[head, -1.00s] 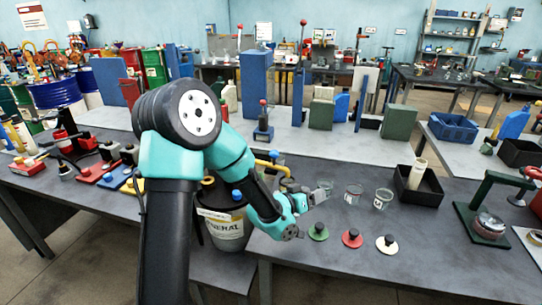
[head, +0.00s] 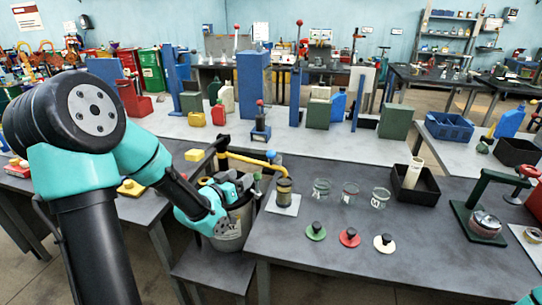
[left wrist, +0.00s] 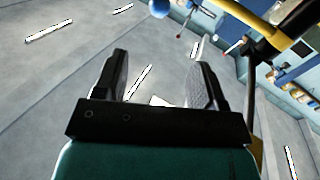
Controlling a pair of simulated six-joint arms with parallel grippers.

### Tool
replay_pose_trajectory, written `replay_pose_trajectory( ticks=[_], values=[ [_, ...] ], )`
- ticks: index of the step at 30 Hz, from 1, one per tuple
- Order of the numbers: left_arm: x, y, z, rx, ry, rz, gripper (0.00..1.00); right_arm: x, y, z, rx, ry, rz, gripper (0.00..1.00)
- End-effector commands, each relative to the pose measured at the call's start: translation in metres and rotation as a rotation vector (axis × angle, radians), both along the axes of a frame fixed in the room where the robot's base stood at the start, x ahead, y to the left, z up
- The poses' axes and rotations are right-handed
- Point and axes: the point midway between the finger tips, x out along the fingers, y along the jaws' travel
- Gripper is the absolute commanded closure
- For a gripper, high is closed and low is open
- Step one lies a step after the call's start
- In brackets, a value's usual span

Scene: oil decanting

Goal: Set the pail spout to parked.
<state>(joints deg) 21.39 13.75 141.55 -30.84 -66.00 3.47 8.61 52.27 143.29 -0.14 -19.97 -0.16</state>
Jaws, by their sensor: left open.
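The pail (head: 230,240) stands at the left of the near table, partly hidden by my left arm. Its yellow spout (head: 248,161) reaches right from a black fitting above the pail, and its end is over a dark cup (head: 284,190). A blue knob (head: 271,155) sits by the spout's outer end. My left gripper (head: 238,178) is over the pail top, below the spout, with its fingers apart. In the left wrist view the open fingers (left wrist: 155,72) hold nothing, and the yellow spout (left wrist: 238,18) passes at upper right, apart from them.
The cup stands on a pale plate (head: 281,209). Several clear beakers (head: 350,193) stand to its right, with green, red (head: 350,238) and white lids in front. A black bin (head: 416,188) and a green press (head: 480,205) are farther right. The near table's front is clear.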

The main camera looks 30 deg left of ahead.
Motion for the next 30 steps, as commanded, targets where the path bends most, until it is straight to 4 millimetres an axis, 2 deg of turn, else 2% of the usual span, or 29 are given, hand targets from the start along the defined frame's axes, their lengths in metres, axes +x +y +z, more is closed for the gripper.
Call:
replay_pose_trajectory(
  ticks=[8,30],
  values=[
    [0.032,-0.005,0.000,0.000,-0.001,-0.003,0.36,0.000,0.000,0.000,0.000,0.000,0.000,1.00],
    [0.153,-0.019,0.000,-0.001,-0.001,-0.001,0.36,0.000,0.000,0.000,0.000,0.000,0.000,1.00]
  ],
)
